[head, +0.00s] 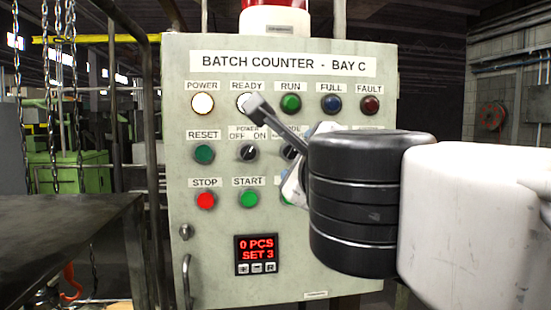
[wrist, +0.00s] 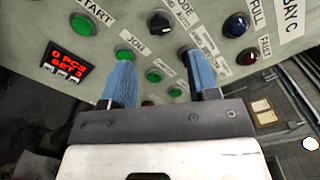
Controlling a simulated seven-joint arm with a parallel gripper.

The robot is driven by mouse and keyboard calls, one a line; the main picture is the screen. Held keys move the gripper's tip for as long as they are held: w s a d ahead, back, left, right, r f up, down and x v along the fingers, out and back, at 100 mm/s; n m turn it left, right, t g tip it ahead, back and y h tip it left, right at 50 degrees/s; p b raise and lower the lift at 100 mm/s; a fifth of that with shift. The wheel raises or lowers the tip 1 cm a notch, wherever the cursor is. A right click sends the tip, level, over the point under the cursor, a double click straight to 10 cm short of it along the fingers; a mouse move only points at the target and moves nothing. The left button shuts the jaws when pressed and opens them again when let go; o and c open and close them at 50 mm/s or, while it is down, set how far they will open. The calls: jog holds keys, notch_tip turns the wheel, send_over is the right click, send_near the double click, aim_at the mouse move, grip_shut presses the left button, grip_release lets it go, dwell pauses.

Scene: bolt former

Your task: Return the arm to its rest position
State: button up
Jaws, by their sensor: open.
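My gripper (wrist: 158,58) is open and empty. In the wrist view its two blue fingers stand apart in front of the control panel, with the JOG label and green buttons showing around and between them. In the head view my arm reaches in from the right, and one finger overlaps the lower right of the READY lamp (head: 243,101). Whether it touches the panel I cannot tell. My black wrist joint hides much of the gripper and part of the panel's right side. The BATCH COUNTER - BAY C panel (head: 215,265) stands upright.
The display (head: 256,248) reads 0 PCS, SET 3. The POWER lamp (head: 203,103) is white and bright. A STOP button (head: 206,200) and a START button (head: 249,199) sit low on the panel. A dark table (head: 70,225) stands at left, with chains hanging above.

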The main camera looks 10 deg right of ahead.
notch_tip(320, 180, down, 18)
jog(key=w+a+n+g+y, duration=0.1)
jog(key=n+g+y, duration=0.15)
jog(key=n, duration=0.55)
jog(key=a+f+n+g+y, duration=0.15)
jog(key=n+g, duration=0.25)
jog(key=n, duration=0.5)
jog(key=s+d+f+n+g+h, duration=0.2)
jog(key=s+d+f+n+g, duration=0.1)
jog(key=f, duration=0.5)
jog(key=s+d+f+n+g+h, duration=0.2)
jog(key=s+d+f+n+g, duration=0.2)
jog(key=f, duration=0.4)
jog(key=s+d+g, duration=0.1)
jog(key=d+g, duration=0.1)
jog(key=shift+s+d, duration=0.3)
